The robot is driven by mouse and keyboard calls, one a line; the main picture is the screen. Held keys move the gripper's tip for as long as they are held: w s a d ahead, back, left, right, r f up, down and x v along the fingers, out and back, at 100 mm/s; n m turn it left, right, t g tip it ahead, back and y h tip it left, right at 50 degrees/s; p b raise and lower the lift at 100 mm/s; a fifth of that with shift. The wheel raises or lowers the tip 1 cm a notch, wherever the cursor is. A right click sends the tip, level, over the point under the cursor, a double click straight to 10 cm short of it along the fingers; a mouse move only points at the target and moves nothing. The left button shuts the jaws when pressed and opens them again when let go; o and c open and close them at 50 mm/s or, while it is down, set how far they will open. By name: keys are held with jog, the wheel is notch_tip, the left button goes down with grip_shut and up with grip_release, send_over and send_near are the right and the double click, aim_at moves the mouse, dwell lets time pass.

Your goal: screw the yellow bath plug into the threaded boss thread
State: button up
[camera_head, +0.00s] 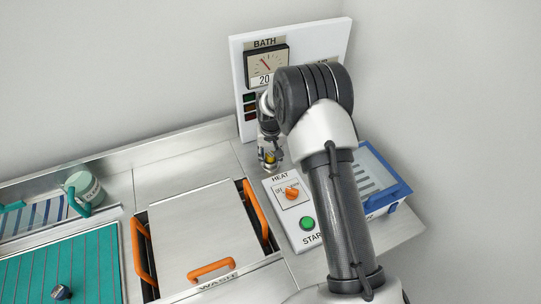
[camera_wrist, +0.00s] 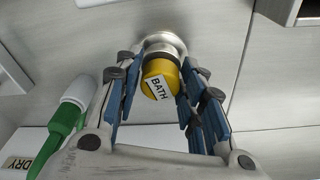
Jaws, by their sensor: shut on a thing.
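The yellow bath plug (camera_wrist: 162,74) with a white BATH label sits between the blue finger pads of my gripper (camera_wrist: 157,92) in the wrist view. My gripper is shut on it. Its far end meets a round metal boss (camera_wrist: 165,42), in line with it; how deep the thread is engaged I cannot tell. In the head view my gripper (camera_head: 268,157) points down beside the panel's lower left corner. A small bit of the yellow plug (camera_head: 270,158) shows there; the boss is hidden by the gripper.
A HEAT panel (camera_head: 292,215) with an orange knob and a green START button is beside my arm. The upright BATH gauge panel (camera_head: 240,70) stands behind. A lidded WASH basin (camera_head: 200,235) with orange handles lies left. A blue-rimmed tray (camera_head: 400,187) is right.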

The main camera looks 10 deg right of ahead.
jog(key=shift+w+m, duration=0.1)
jog(key=shift+m, duration=0.7)
jog(key=shift+m+h+b, duration=0.3)
jog(key=shift+m, duration=0.5)
jog(key=shift+m+b, duration=0.3)
jog(key=shift+m, duration=0.6)
jog(key=o, duration=0.4)
jog(key=shift+n, duration=0.9)
